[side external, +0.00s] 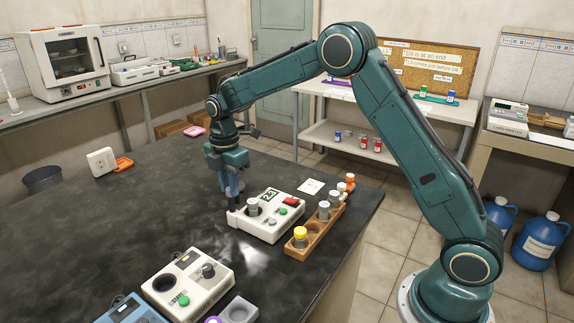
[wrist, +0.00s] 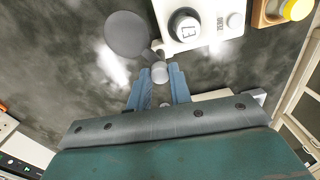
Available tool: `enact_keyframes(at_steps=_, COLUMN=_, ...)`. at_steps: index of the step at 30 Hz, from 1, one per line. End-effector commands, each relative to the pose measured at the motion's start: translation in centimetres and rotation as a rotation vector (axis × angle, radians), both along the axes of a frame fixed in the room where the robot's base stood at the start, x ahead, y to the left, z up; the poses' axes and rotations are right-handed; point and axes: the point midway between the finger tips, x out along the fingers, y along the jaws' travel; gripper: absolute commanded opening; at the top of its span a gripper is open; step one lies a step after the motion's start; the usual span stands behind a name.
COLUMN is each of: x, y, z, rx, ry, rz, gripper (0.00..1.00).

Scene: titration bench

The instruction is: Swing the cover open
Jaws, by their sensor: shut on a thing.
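The white instrument (side external: 272,224) stands on the dark bench, with a display, a red part and a green button. A grey vial (side external: 253,207) stands in its well; in the wrist view its cap (wrist: 185,26) shows uncovered. The cover, a round grey disc (wrist: 128,36), lies out to the left of the instrument (wrist: 218,14) in the wrist view, clear of the vial and joined near the instrument's corner. My gripper (side external: 229,200) is at the instrument's left end. In the wrist view its blue fingers are shut on a small light-grey knob (wrist: 160,72) beside the disc.
A wooden rack (side external: 316,232) with several capped vials stands right of the instrument. A second white instrument (side external: 188,283) and a grey block (side external: 238,312) stand at the front. A white box (side external: 101,162) and orange tray (side external: 124,163) lie at the back left. The bench's middle left is clear.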

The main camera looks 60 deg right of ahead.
Motion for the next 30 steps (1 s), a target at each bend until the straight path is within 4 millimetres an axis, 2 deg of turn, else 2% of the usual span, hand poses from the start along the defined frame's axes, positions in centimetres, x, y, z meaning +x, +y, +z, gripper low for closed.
enact_keyframes(at_steps=21, x=0.04, y=0.09, z=0.07, rx=0.0, ry=-0.002, rz=0.534, gripper=0.08)
enact_keyframes(at_steps=30, x=0.05, y=0.09, z=0.07, rx=0.0, ry=-0.002, rz=0.591, gripper=0.08)
